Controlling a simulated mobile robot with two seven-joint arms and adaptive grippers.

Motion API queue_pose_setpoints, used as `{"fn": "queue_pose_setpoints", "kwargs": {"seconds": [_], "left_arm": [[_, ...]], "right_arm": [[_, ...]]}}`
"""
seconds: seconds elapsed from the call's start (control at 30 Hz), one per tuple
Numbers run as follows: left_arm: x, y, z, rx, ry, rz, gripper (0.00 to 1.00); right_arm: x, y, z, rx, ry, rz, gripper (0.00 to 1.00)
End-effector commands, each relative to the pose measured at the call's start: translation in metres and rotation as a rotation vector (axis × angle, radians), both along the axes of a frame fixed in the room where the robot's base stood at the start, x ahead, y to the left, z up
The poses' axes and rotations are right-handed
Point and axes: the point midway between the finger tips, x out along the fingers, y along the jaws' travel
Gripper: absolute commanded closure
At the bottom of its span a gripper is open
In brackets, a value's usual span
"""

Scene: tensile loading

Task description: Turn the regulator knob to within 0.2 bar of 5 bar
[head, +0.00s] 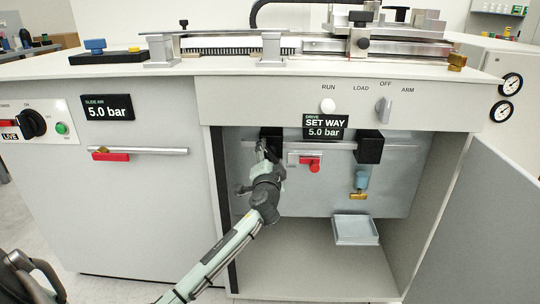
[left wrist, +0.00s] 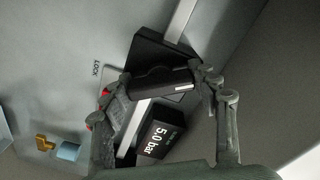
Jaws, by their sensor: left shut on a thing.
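The regulator is a black block (head: 269,134) on a silver rail inside the open cabinet; my arm partly hides it in the head view. Its dark knob (left wrist: 162,83) with a white mark shows in the left wrist view. My left gripper (head: 264,150) reaches it from below, and its fingers (left wrist: 160,92) are shut on the knob from both sides. In the left wrist view the display (left wrist: 163,138) also reads 5.0 bar. My right gripper is not in view.
A red valve handle (head: 312,166), a second black block (head: 370,147) and a blue-and-brass part (head: 360,183) are right of my gripper. A grey tray (head: 355,230) sits below. The open door (head: 475,225) bounds the right. Another display (head: 108,107) reads 5.0 bar.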

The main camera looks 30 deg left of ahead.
Motion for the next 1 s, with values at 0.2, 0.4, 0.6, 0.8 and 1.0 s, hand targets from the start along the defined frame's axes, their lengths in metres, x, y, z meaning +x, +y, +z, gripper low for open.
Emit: {"fn": "queue_pose_setpoints", "kwargs": {"seconds": [0.2, 0.4, 0.6, 0.8, 1.0], "left_arm": [[0.000, 0.000, 0.000, -0.001, -0.001, 0.000, 0.19], [0.000, 0.000, 0.000, -0.001, -0.001, 0.000, 0.19], [-0.006, -0.004, -0.001, -0.001, 0.000, -0.001, 0.19], [-0.036, -0.023, -0.001, -0.004, 0.001, -0.002, 0.19], [-0.073, -0.045, -0.001, -0.004, 0.001, -0.002, 0.19]], "right_arm": [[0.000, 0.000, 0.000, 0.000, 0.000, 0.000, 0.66], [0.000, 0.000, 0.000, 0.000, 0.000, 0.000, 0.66], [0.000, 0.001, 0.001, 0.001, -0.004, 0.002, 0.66], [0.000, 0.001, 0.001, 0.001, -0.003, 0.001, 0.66], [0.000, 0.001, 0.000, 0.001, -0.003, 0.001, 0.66]]}}
